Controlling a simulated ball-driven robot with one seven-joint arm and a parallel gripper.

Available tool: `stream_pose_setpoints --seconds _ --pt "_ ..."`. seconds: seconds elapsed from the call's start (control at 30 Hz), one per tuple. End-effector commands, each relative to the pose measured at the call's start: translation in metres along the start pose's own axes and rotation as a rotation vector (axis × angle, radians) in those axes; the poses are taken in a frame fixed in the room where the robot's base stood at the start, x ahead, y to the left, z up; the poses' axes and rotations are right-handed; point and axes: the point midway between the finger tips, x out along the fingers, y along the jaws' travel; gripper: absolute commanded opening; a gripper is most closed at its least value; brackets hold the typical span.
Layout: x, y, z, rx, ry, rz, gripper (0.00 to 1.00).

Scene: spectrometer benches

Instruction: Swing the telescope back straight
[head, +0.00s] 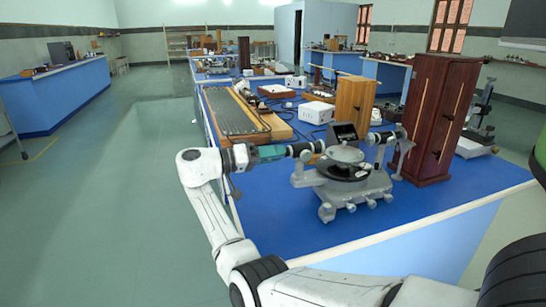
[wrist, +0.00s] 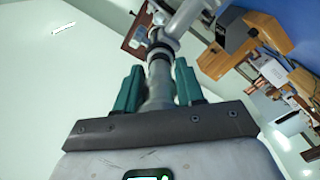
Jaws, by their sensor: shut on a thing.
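The spectrometer (head: 345,185) is a grey metal instrument near the front edge of the blue bench, with a round table (head: 345,154) on top. Its telescope (head: 304,148), a tube with dark rings, points out to the left from the round table. My gripper (head: 282,151) comes in from the left and is shut on the telescope's outer end. In the wrist view the teal fingers (wrist: 157,85) stand on either side of the grey telescope tube (wrist: 158,68). Another tube (head: 386,138) sits on the right side of the spectrometer. The exact angle between the two tubes is hard to tell.
A tall dark wooden cabinet (head: 436,115) stands close behind and right of the spectrometer. A small dark box (head: 342,132) is just behind it. The bench's front right is bare.

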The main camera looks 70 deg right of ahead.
Motion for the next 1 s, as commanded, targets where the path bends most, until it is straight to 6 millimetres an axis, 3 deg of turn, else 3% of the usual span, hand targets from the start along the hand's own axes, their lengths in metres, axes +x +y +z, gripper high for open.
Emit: stream_pose_setpoints --seconds 0.13,0.17,0.27,0.53,0.67,1.0 --pt "0.000 0.000 0.000 -0.001 0.003 -0.001 0.00" --pt "0.000 0.000 0.000 -0.001 0.003 -0.001 0.41" --pt "0.000 0.000 0.000 -0.001 0.003 -0.001 0.50" --pt "-0.001 0.000 0.000 0.000 0.002 -0.001 0.52" --pt "-0.011 -0.001 0.000 0.000 0.003 -0.002 0.52" --pt "-0.074 -0.001 0.000 -0.002 0.004 -0.003 0.52"
